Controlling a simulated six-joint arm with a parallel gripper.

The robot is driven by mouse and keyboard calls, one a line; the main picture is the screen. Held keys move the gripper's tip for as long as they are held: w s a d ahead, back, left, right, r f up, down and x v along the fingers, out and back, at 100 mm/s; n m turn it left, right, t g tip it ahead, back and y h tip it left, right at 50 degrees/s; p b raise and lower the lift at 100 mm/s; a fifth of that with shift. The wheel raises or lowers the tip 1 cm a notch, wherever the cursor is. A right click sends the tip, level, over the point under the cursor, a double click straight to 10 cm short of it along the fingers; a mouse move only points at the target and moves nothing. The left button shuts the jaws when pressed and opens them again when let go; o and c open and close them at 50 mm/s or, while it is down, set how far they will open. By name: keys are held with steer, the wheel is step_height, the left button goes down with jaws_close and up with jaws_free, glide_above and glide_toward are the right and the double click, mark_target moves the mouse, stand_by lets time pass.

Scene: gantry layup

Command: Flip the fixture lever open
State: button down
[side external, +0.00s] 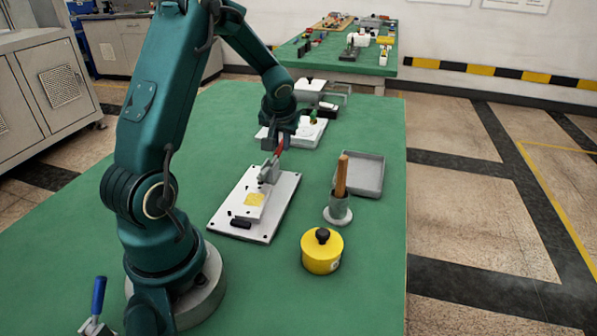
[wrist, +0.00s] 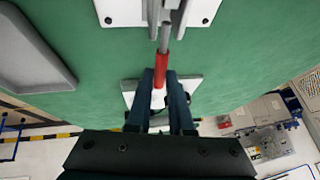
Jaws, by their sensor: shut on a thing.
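The fixture is a white plate (side external: 277,212) on the green table, with a grey metal clamp (side external: 268,172) at its far end. The clamp's lever has a red handle (side external: 279,148), which stands up from the clamp toward my gripper (side external: 281,140). In the wrist view the red handle (wrist: 162,67) lies between the two dark fingers of my gripper (wrist: 161,80), which are shut on it. The metal lever arm (wrist: 165,36) runs from the handle to the clamp at the top. A yellow patch (side external: 254,199) and a black piece (side external: 241,223) are on the plate. The fingers partly hide the handle.
A second white plate (side external: 309,136) lies just behind my gripper. A grey tray (side external: 370,161), a cup (side external: 338,213) with a wooden handle in it, and a yellow lidded pot (side external: 320,257) stand to the right.

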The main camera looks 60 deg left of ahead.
steer(key=c, duration=0.8)
jaws_free()
steer(key=v, duration=0.5)
steer(key=shift+r, duration=0.1)
